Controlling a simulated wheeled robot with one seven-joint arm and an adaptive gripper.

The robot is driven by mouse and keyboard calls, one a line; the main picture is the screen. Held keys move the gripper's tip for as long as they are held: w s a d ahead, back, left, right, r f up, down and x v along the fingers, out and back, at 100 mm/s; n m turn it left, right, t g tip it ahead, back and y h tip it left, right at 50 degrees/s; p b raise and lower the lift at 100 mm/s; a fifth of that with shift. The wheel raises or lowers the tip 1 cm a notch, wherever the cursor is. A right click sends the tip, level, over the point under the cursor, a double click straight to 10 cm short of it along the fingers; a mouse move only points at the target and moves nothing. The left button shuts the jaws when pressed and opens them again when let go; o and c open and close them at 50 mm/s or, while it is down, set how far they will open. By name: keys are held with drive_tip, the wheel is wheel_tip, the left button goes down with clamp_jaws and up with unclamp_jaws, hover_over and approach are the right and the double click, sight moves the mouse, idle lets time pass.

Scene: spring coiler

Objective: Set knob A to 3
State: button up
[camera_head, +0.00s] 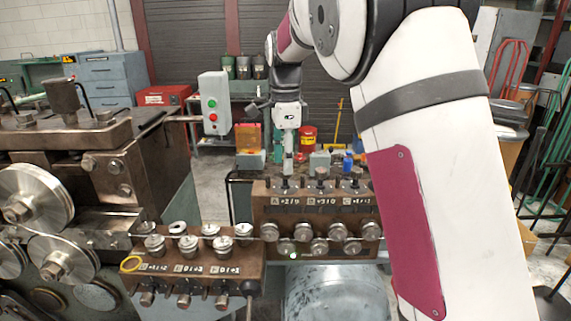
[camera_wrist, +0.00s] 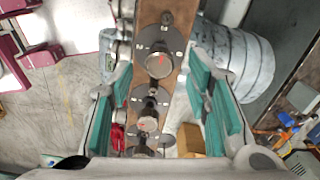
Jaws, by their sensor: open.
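A brown block (camera_head: 267,222) stands right of centre in the head view, with a row of knobs on top and small label plates on its front. The plate letters are too small to read surely, so I cannot tell which knob is A. My gripper (camera_head: 288,168) points down over the left knob of this row. In the wrist view, the open gripper (camera_wrist: 158,90) has teal pads on both sides of the brown block. Round dark dials with metal knobs and red marks lie between the pads: a large knob (camera_wrist: 159,63), a middle knob (camera_wrist: 148,123) and a partly hidden lower one.
A second brown block (camera_head: 215,268) with rollers stands left. Large metal wheels (camera_head: 35,200) are at far left. A control box (camera_head: 213,103) stands behind. A grey drum (camera_head: 335,292) lies below.

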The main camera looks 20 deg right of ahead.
wheel_tip(320, 180, up, 10)
idle(0.4)
drive_tip(key=shift+r, duration=0.1)
drive_tip(key=s+d+r+n+t, duration=0.1)
drive_tip(key=s+r+n+t, duration=0.15)
drive_tip(key=s+n, duration=1.05)
drive_tip(key=s+f+n+t, duration=0.1)
drive_tip(key=s+f+n, duration=0.2)
drive_tip(key=s, duration=0.6)
drive_tip(key=s+a+f+n+t, duration=0.1)
drive_tip(key=s+f+n+t, duration=0.1)
drive_tip(key=s+f, duration=0.5)
drive_tip(key=s+n, duration=0.1)
drive_tip(key=s, duration=0.2)
drive_tip(key=shift+a+n, duration=0.25)
drive_tip(key=shift+n, duration=0.05)
